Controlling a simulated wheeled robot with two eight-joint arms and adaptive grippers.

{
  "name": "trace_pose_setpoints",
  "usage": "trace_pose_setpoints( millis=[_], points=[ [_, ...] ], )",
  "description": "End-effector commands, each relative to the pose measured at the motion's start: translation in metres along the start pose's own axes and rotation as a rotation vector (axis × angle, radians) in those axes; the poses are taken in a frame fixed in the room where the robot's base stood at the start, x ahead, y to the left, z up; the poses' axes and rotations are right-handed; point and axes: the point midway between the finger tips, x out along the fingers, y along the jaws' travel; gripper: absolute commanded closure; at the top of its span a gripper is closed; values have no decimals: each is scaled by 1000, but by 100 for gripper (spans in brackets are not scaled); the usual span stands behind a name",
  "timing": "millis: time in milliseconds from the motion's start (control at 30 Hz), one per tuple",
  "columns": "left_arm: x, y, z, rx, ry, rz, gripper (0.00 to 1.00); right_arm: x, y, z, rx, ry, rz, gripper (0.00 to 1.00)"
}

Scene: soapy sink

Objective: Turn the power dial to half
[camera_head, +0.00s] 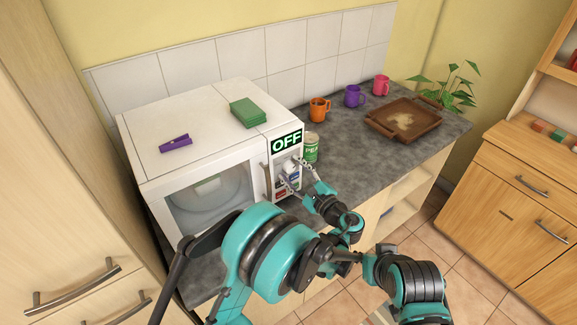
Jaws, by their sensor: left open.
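The white microwave (205,133) stands on the counter against the tiled wall. Its display (287,143) reads OFF in pale letters on black. The power dial (290,167) is on the narrow front panel below the display. It is small and partly covered by my fingers, so its pointer angle cannot be read. My left gripper (291,178) is open in front of the panel, with its fingers on either side of the dial area. I cannot tell whether they touch the dial. My right gripper is not in view.
A green sponge block (248,112) and a purple clip-like item (176,143) lie on the microwave. A green can (311,148) stands close beside the panel. Orange (319,108), purple (354,96) and pink (381,85) mugs and a brown tray (380,126) are further right.

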Motion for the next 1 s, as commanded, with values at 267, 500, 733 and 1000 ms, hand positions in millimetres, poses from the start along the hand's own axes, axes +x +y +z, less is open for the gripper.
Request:
trace_pose_setpoints(
  millis=[267,500,733,1000],
  points=[
    [0,0,0,0,0,0,82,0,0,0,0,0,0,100],
    [0,0,0,-2,0,0,98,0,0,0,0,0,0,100],
    [1,1,-1,-50,0,0,98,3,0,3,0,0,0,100],
    [1,1,-1,-225,-1,0,98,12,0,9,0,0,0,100]
  ],
)
